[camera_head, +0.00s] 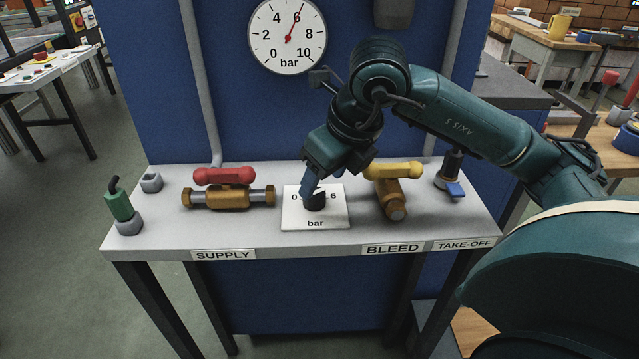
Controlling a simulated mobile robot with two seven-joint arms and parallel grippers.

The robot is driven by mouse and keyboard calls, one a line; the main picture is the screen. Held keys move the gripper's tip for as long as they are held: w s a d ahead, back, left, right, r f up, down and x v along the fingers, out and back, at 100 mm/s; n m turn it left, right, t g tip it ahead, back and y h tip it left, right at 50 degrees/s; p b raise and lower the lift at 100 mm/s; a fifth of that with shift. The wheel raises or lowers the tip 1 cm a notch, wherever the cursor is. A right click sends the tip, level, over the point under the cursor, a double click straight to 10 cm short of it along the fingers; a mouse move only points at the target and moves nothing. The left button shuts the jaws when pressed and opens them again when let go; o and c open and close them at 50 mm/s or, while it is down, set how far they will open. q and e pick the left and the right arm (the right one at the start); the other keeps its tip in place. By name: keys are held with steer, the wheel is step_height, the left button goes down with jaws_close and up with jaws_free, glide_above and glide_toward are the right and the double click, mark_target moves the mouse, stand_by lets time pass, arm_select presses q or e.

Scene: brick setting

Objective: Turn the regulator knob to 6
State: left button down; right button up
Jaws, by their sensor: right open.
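The black regulator knob (315,203) sits on a white plate (318,221) marked 0 at left, 6 at right and "bar" below. My right gripper (311,188) is open and reaches down to the knob from above and behind. Its fingers are at the knob's top and hide part of it; I cannot tell whether they touch it. A pale mark shows at the knob's top, but its exact direction is unclear. The round gauge (279,47) on the blue panel has a red needle pointing up and right, at about 6. My left gripper is not in view.
A red-handled SUPPLY valve (225,187) stands left of the plate, a yellow-handled BLEED valve (396,187) to the right. A green-bodied tool (119,206) stands at the far left.

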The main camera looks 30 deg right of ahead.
arm_select(q)
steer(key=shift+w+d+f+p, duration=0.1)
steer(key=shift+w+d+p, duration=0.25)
steer(key=shift+p, duration=0.25)
arm_select(e)
steer(key=v, duration=0.9)
